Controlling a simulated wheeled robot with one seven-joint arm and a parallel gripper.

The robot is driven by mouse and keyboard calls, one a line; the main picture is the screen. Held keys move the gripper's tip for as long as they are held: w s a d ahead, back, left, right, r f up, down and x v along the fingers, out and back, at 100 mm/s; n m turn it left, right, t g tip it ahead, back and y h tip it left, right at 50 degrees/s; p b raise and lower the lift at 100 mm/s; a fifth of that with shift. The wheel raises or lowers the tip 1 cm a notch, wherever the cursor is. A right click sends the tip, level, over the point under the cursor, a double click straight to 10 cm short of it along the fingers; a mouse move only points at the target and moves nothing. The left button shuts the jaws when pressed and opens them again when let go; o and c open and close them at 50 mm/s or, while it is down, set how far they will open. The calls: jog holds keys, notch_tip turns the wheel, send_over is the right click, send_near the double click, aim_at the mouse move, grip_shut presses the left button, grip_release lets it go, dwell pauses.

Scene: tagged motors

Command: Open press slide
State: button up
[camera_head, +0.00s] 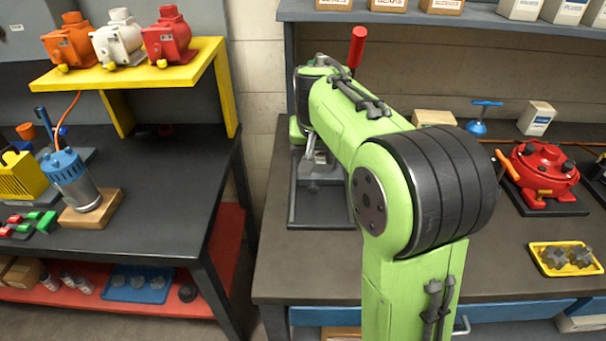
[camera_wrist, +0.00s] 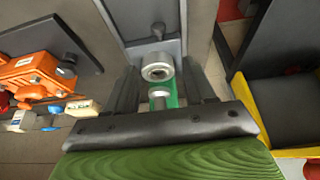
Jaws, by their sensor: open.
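The press stands at the left end of the right-hand bench, mostly hidden behind my green arm in the head view. Its red-tipped handle (camera_head: 357,46) rises above the arm, and its dark base plate (camera_head: 318,208) shows below. In the wrist view, my gripper (camera_wrist: 162,92) is open, its two dark fingers apart. A round silver metal part (camera_wrist: 157,68) of the press shows between and just beyond them, with a smaller silver end and a bit of green below it. I cannot tell whether the fingers touch anything. The slide cannot be clearly made out.
A red round motor housing (camera_head: 541,171) and a yellow tray (camera_head: 565,272) of grey parts are at the right. The left bench (camera_head: 150,220) holds a blue pump (camera_head: 72,178); a yellow shelf (camera_head: 140,78) above carries three motors.

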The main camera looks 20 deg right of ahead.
aim_at(313, 185)
jog(key=b+x, duration=0.4)
jog(key=x, duration=1.1)
jog(key=shift+f, duration=0.2)
grip_shut()
